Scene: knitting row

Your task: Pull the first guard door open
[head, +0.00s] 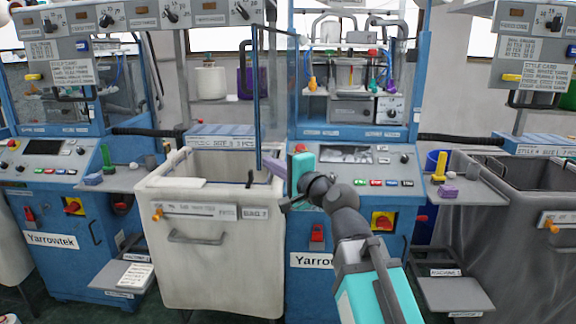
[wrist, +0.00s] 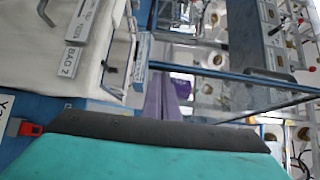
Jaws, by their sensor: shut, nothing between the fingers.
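The guard door (head: 275,85) is a clear panel with a blue frame on the middle machine. It stands swung out from the machine front, its free edge to the left over the bin. My gripper (head: 273,165) is shut and empty at the lower end of the door, close to its bottom edge; I cannot tell whether it touches. The handle is apart from the gripper. My teal gripper body fills the lower part of that view.
A cream bin (head: 215,265) labelled Bag 2 stands below and left of my gripper. The middle machine's control panel (head: 345,155) is behind my wrist. A grey bin (head: 490,250) stands right. A side shelf (head: 465,190) holds small coloured items.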

